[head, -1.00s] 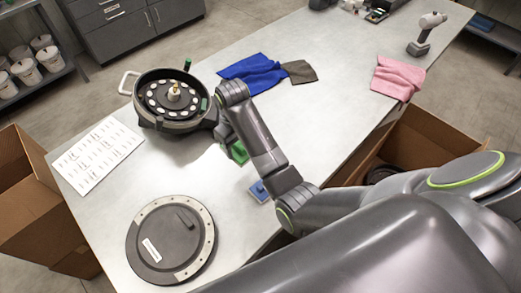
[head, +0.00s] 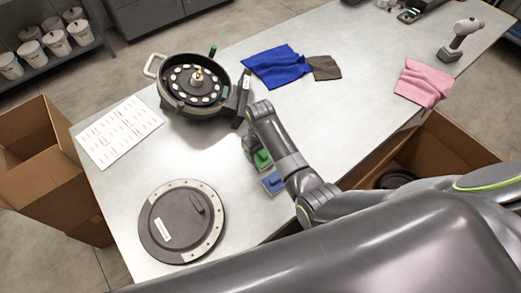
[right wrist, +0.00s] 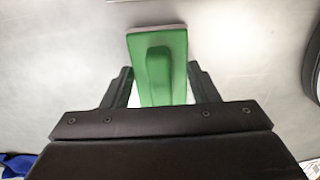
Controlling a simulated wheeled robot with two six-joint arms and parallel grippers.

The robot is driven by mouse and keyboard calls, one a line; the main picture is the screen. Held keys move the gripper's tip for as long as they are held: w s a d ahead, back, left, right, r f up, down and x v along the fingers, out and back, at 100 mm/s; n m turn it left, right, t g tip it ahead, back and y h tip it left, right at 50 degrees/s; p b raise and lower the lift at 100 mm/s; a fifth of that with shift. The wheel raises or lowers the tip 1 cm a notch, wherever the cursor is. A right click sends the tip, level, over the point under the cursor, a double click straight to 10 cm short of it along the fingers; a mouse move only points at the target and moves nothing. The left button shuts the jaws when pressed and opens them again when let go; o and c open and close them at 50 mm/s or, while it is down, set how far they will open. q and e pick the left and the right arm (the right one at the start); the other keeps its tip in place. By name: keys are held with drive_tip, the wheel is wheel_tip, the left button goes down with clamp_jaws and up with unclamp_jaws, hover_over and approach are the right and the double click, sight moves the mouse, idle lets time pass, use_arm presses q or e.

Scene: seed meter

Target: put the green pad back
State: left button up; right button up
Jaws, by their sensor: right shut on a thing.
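The green pad (right wrist: 157,62) is a flat green block with a raised grip and a pale underside. In the right wrist view it sits between the two fingers of my right gripper (right wrist: 160,92), which is shut on its raised grip. In the head view the green pad (head: 262,159) shows beside my right gripper (head: 255,150), partly hidden by the wrist. A blue pad (head: 272,182) lies on the table just in front of it. I cannot tell whether the green pad touches the table. My left gripper does not show.
The seed meter (head: 197,86) stands open behind the gripper. Its round grey lid (head: 181,222) lies front left, near a white sheet (head: 117,133). A blue cloth (head: 276,67), a brown cloth (head: 324,68) and a pink cloth (head: 424,83) lie farther right. Bare table surrounds the lid.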

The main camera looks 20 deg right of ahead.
drive_tip(key=shift+f, duration=0.15)
drive_tip(key=shift+f, duration=0.15)
drive_tip(key=o, duration=1)
drive_tip(key=shift+c, duration=0.2)
wheel_tip(320, 180, up, 10)
drive_tip(key=shift+b, duration=1.25)
wheel_tip(320, 180, up, 2)
drive_tip(key=shift+r+p, duration=0.2)
drive_tip(key=shift+p, duration=0.5)
